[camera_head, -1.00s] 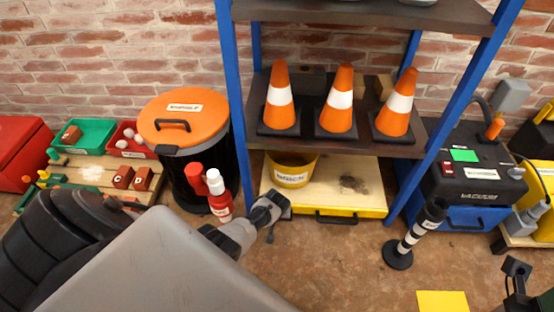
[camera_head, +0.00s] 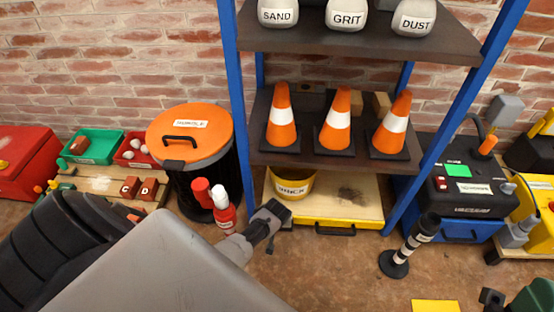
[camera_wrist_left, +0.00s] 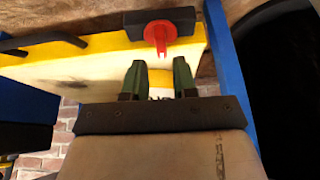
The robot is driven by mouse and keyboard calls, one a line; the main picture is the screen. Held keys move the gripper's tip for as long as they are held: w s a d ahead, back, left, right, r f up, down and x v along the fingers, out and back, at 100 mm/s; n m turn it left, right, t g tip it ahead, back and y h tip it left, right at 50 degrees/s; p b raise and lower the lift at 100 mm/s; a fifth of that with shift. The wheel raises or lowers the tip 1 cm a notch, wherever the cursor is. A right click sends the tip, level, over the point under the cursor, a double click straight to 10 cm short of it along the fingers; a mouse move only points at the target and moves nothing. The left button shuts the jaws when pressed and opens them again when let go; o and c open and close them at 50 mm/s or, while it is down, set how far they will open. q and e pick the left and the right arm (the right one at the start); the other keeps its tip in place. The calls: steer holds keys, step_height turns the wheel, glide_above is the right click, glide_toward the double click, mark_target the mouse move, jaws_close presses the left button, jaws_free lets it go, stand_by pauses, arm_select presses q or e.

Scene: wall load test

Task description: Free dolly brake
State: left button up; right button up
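The dolly (camera_head: 350,205) is a low wooden deck with a yellow front edge and a black handle (camera_head: 335,229), under the blue-posted rack. In the left wrist view, the deck (camera_wrist_left: 80,68) has a red lever (camera_wrist_left: 158,36) in a dark housing (camera_wrist_left: 186,20) at its yellow edge, apparently the brake. My left gripper (camera_head: 272,216) is at the dolly's front left corner. Its green fingers (camera_wrist_left: 158,78) are apart with nothing between them, pointing toward the red lever and not touching it. My right gripper (camera_head: 492,299) is partly seen at the bottom right; its fingers are unclear.
A yellow bucket (camera_head: 292,188) stands on the dolly. Three cones (camera_head: 334,122) and several labelled bags (camera_head: 346,16) sit on the rack. Left are an orange-lidded bin (camera_head: 190,128) and red bottles (camera_head: 224,212). A striped post (camera_head: 408,245) stands right on open floor.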

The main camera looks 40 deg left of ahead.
arm_select(q)
steer(key=shift+p+v, duration=1.2)
steer(key=shift+v, duration=0.75)
arm_select(e)
steer(key=w+f+g+h, duration=0.2)
steer(key=w+f+g, duration=0.2)
steer(key=w+g, duration=0.2)
steer(key=shift+a+f+g, duration=0.25)
steer(key=shift+a+g, duration=0.05)
steer(key=shift+g, duration=0.1)
steer(key=shift+w, duration=0.1)
